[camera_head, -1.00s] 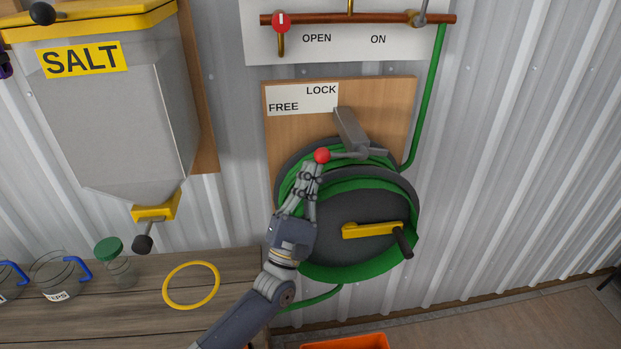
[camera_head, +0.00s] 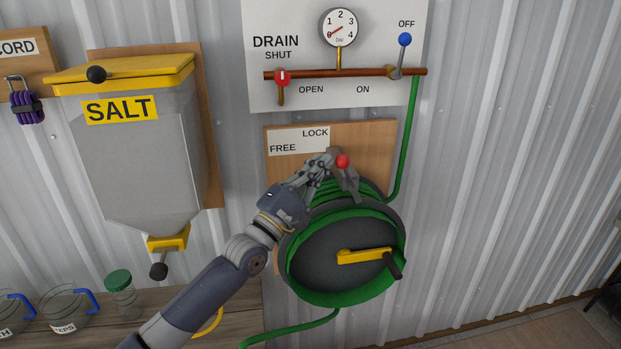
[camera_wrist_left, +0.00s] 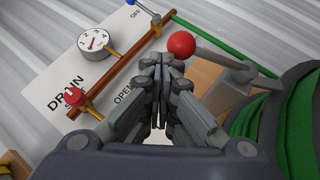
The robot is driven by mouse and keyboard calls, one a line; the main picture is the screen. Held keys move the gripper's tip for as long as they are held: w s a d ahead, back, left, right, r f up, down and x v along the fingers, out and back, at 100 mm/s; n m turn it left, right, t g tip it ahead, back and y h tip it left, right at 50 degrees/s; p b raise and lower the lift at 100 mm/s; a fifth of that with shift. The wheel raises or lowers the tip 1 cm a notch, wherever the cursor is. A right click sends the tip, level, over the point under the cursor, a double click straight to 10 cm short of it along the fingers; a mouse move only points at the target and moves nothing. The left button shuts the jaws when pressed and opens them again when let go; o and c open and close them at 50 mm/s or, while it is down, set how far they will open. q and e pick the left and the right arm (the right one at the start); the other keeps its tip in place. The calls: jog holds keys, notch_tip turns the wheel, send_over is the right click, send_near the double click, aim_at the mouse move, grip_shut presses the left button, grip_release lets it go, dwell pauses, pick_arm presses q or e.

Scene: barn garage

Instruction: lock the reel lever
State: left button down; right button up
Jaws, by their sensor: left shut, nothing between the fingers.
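The reel lever's red ball knob (camera_head: 342,161) sits just below and right of the LOCK label (camera_head: 315,132) on the wooden board, above the FREE label's height line or near it. In the left wrist view the knob (camera_wrist_left: 181,44) and its grey rod (camera_wrist_left: 220,60) run to a grey bracket at right. My left gripper (camera_head: 331,158) is shut and empty, its fingertips close beside the knob. In the left wrist view the fingertips (camera_wrist_left: 162,62) lie just left of the knob; I cannot tell whether they touch. The right gripper is out of view.
The green hose reel (camera_head: 345,255) with a yellow crank (camera_head: 365,257) is below the lever. The copper pipe (camera_head: 345,72) with red and blue valve knobs runs above. The salt hopper (camera_head: 140,150) hangs at left. Jars stand on the bench at lower left.

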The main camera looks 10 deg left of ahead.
pick_arm(q)
jog(key=d+r, duration=0.1)
jog(key=w+d+r, duration=0.1)
jog(key=d, duration=0.1)
jog(key=shift+r, duration=0.3)
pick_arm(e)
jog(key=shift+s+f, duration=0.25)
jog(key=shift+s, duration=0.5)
pick_arm(q)
jog(key=shift+w, duration=0.1)
jog(key=shift+d, duration=0.1)
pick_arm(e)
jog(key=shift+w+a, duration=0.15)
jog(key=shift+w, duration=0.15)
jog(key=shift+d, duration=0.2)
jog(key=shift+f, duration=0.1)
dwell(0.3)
